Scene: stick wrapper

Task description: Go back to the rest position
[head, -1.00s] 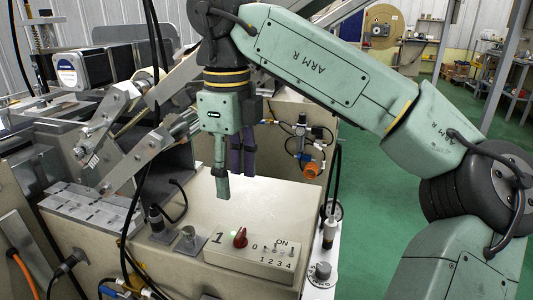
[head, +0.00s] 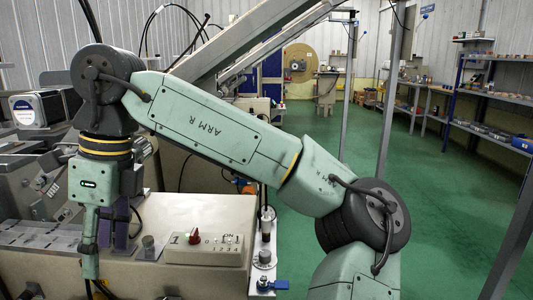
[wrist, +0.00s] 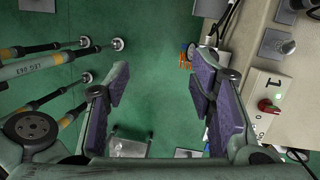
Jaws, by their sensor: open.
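My gripper (head: 105,258) hangs from my green arm at the lower left of the head view, pointing down. It has green fingers with purple pads. No held object shows. In the head view the gripper appears left of the control box (head: 205,250), which has a red knob (head: 194,236).
A beige machine cabinet (head: 215,283) lies behind and right of my gripper. A motor-like unit (head: 38,109) stands at the far left. A blue-handled valve (head: 272,285) is at the cabinet's right edge. Green floor (head: 430,190) is open to the right, with shelves (head: 490,135) along the wall.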

